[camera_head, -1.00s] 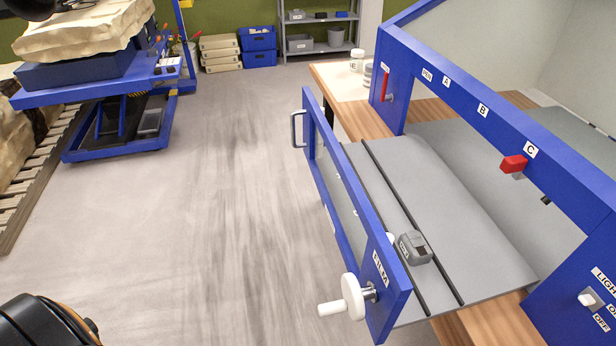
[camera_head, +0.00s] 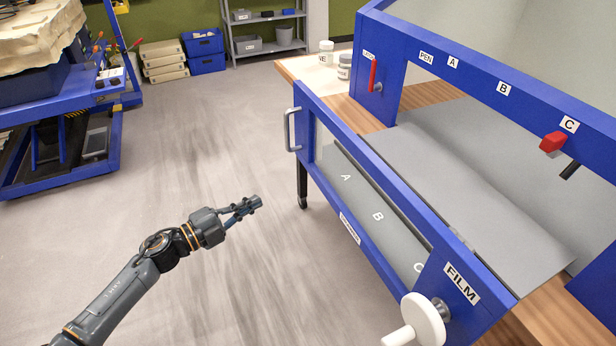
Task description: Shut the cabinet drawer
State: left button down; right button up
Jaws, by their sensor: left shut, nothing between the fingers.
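The blue cabinet (camera_head: 470,62) stands at the right on a wooden bench. Its drawer is pulled out toward me, with a blue front frame (camera_head: 362,160), a grey handle (camera_head: 291,130) at the left end and a white crank wheel (camera_head: 422,322) by the FILM label. A grey sheet (camera_head: 480,185) spans from the drawer into the cabinet opening. My left gripper (camera_head: 254,205) is shut and empty, over the floor to the left of the drawer front and apart from it. My right gripper is out of view.
A red lever (camera_head: 372,76) and a red knob (camera_head: 552,142) sit on the cabinet frame. Jars (camera_head: 326,52) stand on the bench's far end. A blue lift table (camera_head: 60,112) with a pale block is at the left. The floor between is clear.

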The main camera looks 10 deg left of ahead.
pick_arm(q)
jog(key=s+d+r+m+g+h, duration=0.3)
jog(key=d+r+m, duration=0.2)
jog(key=r+m, duration=0.15)
jog(key=p, duration=0.4)
send_near(333, 173)
jog(key=x, duration=0.6)
jog(key=shift+r, duration=0.25)
jog(key=shift+w+d+f, duration=0.15)
jog(key=shift+w+d, duration=0.2)
jog(key=shift+d, duration=0.1)
